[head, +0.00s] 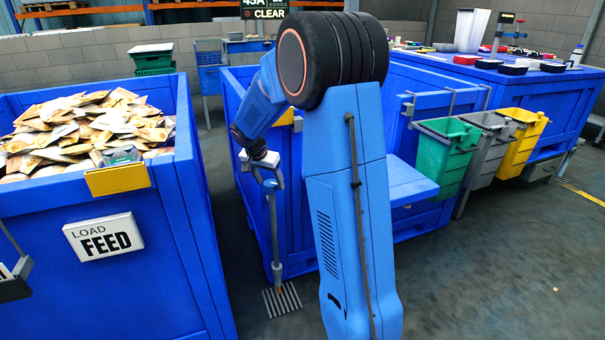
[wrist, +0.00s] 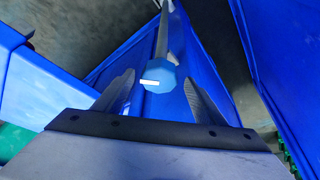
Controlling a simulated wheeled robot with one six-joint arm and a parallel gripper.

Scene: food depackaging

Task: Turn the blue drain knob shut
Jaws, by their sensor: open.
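The blue drain knob (wrist: 165,74) shows in the wrist view as a faceted blue cap with a white mark pointing left. It sits on top of a grey upright pipe (head: 275,235) beside the middle blue bin. My gripper (wrist: 159,78) is open, with one finger on each side of the knob in the picture. I see gaps between the knob and both fingers, and cannot tell how far the fingertips reach down past it. In the head view my gripper (head: 267,178) is at the pipe's top, and the knob is hard to make out there.
A floor grate (head: 281,299) lies at the pipe's foot. The middle blue bin (head: 300,235) stands close beside the pipe. A blue bin labelled LOAD FEED (head: 195,200), full of packets, stands to the left. Green, grey and yellow bins (head: 445,157) hang at right. The right floor is clear.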

